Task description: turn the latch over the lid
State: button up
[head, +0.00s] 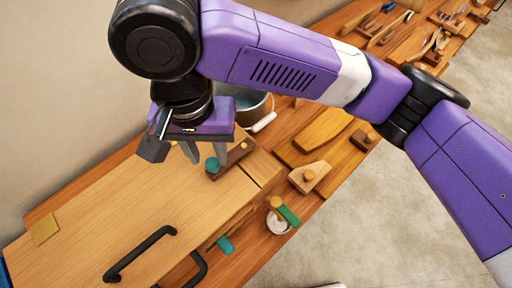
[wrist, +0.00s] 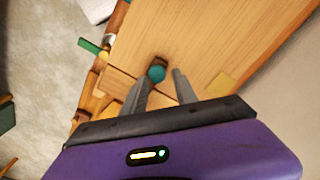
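The lid (head: 120,215) is a wide light-wood board with a black handle (head: 140,252) near its front edge. The latch (head: 236,157) is a small dark-wood bar with a teal knob (head: 212,164), near the lid's far right corner. My gripper (head: 205,160) points down at the knob, its two grey fingers apart. In the wrist view, the knob (wrist: 156,73) shows between the open fingertips of my gripper (wrist: 161,74), closer to the left one. I cannot tell whether either finger touches it. The latch bar is mostly hidden there.
A metal bucket (head: 253,104) stands behind the latch. A block with an orange knob (head: 309,177) and a green bar with an orange peg (head: 287,213) lie to the right. More wooden pieces fill the bench at the back right. A yellow square (head: 45,229) lies at the left.

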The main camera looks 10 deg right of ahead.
notch_tip(320, 180, up, 3)
jog(key=shift+f+p, duration=0.15)
jog(key=shift+p, duration=0.3)
jog(key=shift+r, duration=2.1)
